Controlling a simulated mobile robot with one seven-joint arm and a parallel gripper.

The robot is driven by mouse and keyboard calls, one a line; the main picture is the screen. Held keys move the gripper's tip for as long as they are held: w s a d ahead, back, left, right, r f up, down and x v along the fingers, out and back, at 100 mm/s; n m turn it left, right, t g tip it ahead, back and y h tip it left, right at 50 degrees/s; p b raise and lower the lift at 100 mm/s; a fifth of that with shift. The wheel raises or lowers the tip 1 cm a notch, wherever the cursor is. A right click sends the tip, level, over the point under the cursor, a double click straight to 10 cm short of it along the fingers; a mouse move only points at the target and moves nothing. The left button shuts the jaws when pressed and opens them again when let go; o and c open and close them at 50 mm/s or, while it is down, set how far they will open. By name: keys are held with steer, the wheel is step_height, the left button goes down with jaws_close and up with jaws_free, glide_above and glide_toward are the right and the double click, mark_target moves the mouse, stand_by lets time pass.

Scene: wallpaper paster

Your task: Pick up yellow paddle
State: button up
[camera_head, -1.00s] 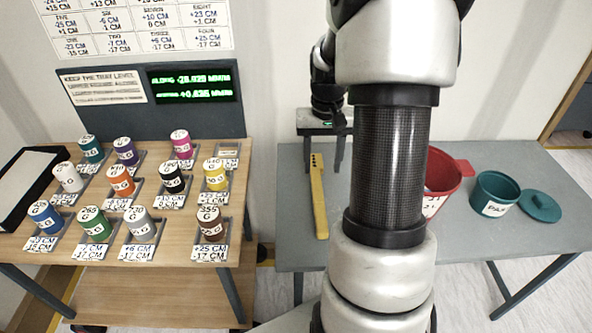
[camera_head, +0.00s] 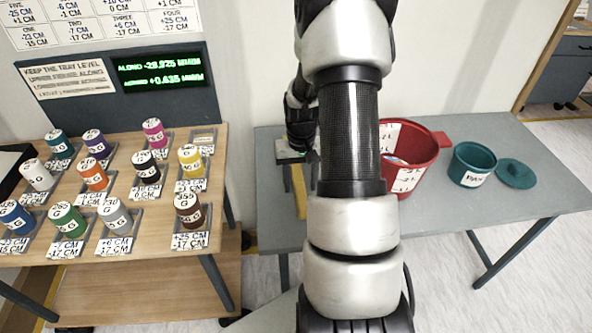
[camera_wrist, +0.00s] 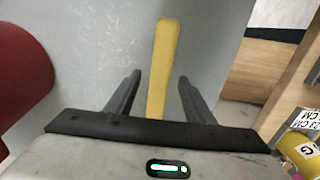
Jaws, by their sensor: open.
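The yellow paddle (camera_wrist: 164,62) lies on the grey table (camera_wrist: 90,30). In the wrist view it runs between the two fingers of my gripper (camera_wrist: 158,90), which is open with a gap on each side of the paddle. In the head view my gripper (camera_head: 296,160) is over the paddle (camera_head: 299,190), and my arm and gripper hide the paddle's far part. I cannot tell how high the fingertips are above the table.
A red bucket (camera_head: 421,150) stands to the right of my arm, with a teal pot (camera_head: 472,165) and its teal lid (camera_head: 516,173) beyond it. A wooden table (camera_head: 140,220) at the left holds several labelled coloured cylinders. The grey table's right end is clear.

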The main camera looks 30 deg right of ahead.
steer(key=shift+f, duration=0.65)
steer(key=c, duration=1.1)
step_height(320, 180, up, 10)
steer(key=shift+r+p, duration=0.1)
steer(key=shift+p, duration=0.55)
